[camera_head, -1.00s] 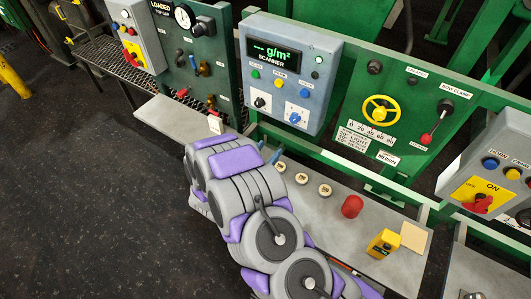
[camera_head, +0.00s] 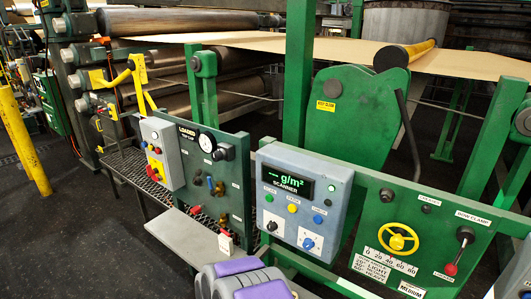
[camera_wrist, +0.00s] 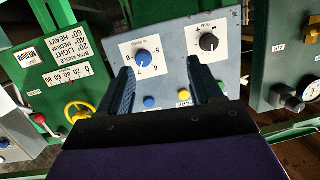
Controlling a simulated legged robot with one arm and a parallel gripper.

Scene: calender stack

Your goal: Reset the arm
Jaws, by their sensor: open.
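My gripper (camera_wrist: 158,88) shows in the wrist view with its two dark fingers apart and nothing between them. It faces the blue-grey scanner box (camera_wrist: 185,65), which appears upside down there with a blue knob and a black knob. In the head view my grey and purple arm (camera_head: 243,280) is at the bottom, left of centre, and looks folded. The gripper itself is out of the head view. I cannot tell the exact gap between the fingers and the box.
The scanner box (camera_head: 298,205) hangs on a green frame. To its right is a green panel with a yellow handwheel (camera_head: 398,237) and a red-tipped lever (camera_head: 458,250). A dial panel (camera_head: 208,170) stands left. Dark floor (camera_head: 60,240) is open at lower left. Rollers lie behind.

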